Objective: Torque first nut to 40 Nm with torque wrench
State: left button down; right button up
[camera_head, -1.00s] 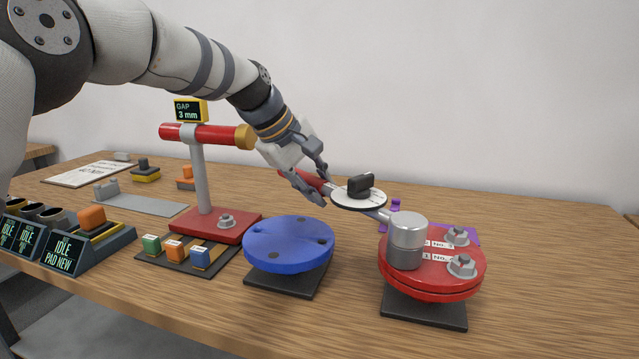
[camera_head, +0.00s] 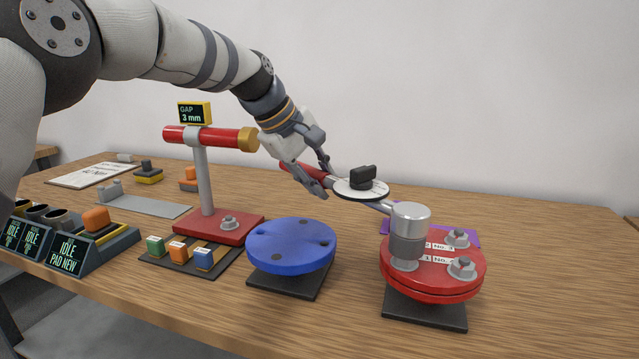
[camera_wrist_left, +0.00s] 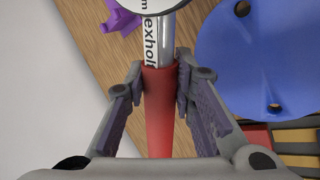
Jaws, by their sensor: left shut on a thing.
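The torque wrench has a red handle (camera_wrist_left: 160,110), a round white dial (camera_head: 345,190) with a black knob, and a grey socket head (camera_head: 410,218). My left gripper (camera_head: 326,182) is shut on the red handle; in the left wrist view its fingers (camera_wrist_left: 158,85) lie on both sides of it. The socket stands upright over the front-left nut (camera_head: 404,265) of the red flange (camera_head: 435,284). The nut's lower rim shows beneath the socket; whether they touch is unclear. Two more nuts (camera_head: 457,237) (camera_head: 462,267) sit at the flange's right. My right gripper is not in view.
A blue disc (camera_head: 290,242) on a black base stands left of the flange. A red post stand (camera_head: 207,180) with a "GAP 3 mm" display (camera_head: 195,113) is further left. Small coloured blocks (camera_head: 178,250) and "IDLE" boxes (camera_head: 70,250) line the front left. The table's right is clear.

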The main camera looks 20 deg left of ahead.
pick_arm(q)
jog(key=shift+r, duration=3.15)
